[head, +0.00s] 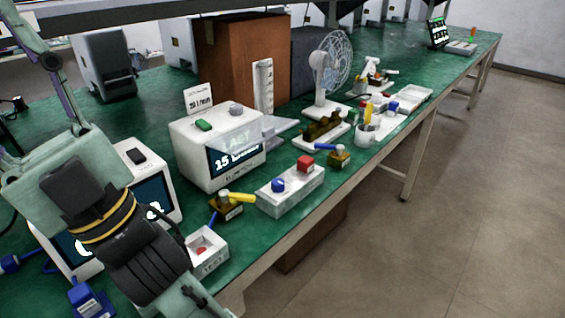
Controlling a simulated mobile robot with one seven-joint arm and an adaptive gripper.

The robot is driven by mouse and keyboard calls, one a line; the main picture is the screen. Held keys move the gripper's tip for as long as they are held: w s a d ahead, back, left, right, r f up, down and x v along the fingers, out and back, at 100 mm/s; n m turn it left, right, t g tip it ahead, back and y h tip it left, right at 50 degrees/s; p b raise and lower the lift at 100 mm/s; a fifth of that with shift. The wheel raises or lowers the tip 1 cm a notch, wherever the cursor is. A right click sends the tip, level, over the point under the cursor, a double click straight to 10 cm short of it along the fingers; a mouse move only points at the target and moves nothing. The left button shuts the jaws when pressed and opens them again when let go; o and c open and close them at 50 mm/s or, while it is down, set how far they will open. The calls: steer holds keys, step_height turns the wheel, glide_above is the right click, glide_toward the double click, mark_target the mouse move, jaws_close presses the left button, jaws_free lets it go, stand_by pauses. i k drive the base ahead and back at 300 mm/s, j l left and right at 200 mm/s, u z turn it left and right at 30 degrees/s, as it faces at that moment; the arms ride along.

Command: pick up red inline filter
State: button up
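A small red piece (202,251) lies inside a small open white box (212,262) near the front edge of the green bench. A second red item (305,163), block-like, sits on a long white block (292,197) beside a round blue item (278,185). I cannot tell from their shapes which is the red inline filter. My gripper (205,303) is at the bottom left, left of and nearer than the small white box. It points down and its end is partly cut off by the frame. Its fingers do not show clearly, and no held thing is visible.
A brass valve with a yellow handle (235,199) stands between the box and the block. A white display unit (215,148) stands behind. Another brass valve with a blue handle (338,157), a mug (366,136) and a fan (328,75) are farther right. Open floor lies right of the bench.

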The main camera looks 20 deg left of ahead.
mark_target(305, 165)
steer(key=i+l, duration=0.2)
steer(key=l, duration=0.15)
steer(key=i+l, duration=0.25)
steer(key=l, duration=0.15)
steer(key=i+l+u, duration=0.1)
steer(key=l, duration=0.25)
steer(key=i, duration=0.1)
